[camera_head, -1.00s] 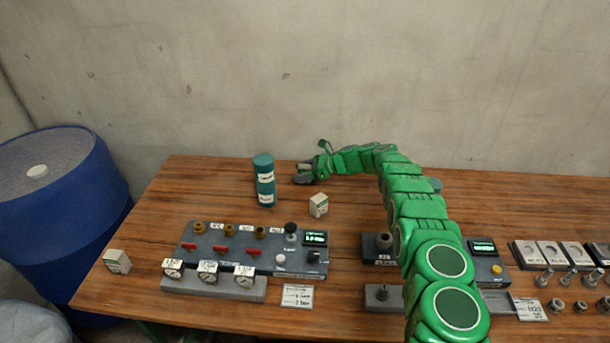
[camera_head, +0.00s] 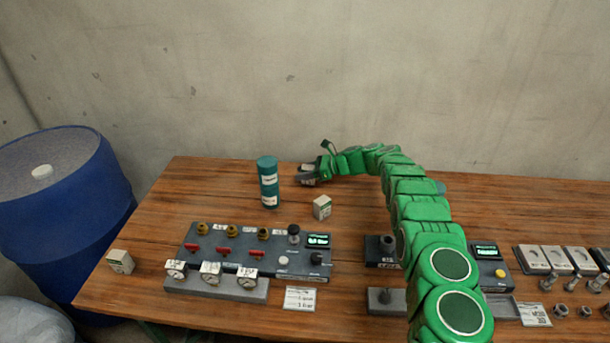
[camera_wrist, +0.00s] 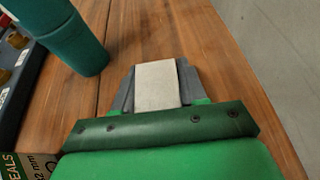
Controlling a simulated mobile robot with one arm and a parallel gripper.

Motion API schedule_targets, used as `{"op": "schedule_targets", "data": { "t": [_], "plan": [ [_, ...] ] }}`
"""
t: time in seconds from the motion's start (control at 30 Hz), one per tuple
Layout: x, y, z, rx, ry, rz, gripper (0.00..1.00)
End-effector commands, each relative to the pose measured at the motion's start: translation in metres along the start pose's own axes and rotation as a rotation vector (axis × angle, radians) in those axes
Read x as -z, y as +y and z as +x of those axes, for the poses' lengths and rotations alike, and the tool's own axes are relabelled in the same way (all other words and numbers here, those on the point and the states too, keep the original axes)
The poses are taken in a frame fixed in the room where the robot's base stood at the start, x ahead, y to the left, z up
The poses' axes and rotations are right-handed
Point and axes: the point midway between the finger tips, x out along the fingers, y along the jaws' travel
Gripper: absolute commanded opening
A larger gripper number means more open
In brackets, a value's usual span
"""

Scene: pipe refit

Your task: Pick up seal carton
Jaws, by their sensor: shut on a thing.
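My gripper (camera_head: 306,174) is at the back of the table, to the right of the teal cylinder. Its two fingers are shut on a pale carton (camera_wrist: 157,86), whose plain face shows between them in the wrist view; no print on it is visible. The held carton (camera_head: 308,168) shows only in small part in the head view, and I cannot tell whether it is clear of the table. A second white and green carton (camera_head: 322,208) stands in front of the gripper. Its side, with "EALS" and "2 mm" readable, shows in the wrist view (camera_wrist: 28,165).
The teal cylinder (camera_head: 268,183) stands close to the left of the gripper. A third small carton (camera_head: 120,262) is at the table's left edge. A valve and gauge panel (camera_head: 250,262) lies in front. The wall is behind; a blue drum (camera_head: 60,215) stands left.

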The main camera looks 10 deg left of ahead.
Motion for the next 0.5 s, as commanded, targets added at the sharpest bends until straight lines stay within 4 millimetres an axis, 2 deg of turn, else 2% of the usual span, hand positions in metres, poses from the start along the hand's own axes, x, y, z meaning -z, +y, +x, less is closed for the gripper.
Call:
{"op": "schedule_targets", "data": {
  "t": [0.2, 0.5],
  "plan": [
    [-0.026, 0.001, -0.011, 0.001, 0.001, -0.002, 0.11],
    [-0.042, 0.019, -0.025, -0.001, 0.001, -0.001, 0.11]
  ]
}}
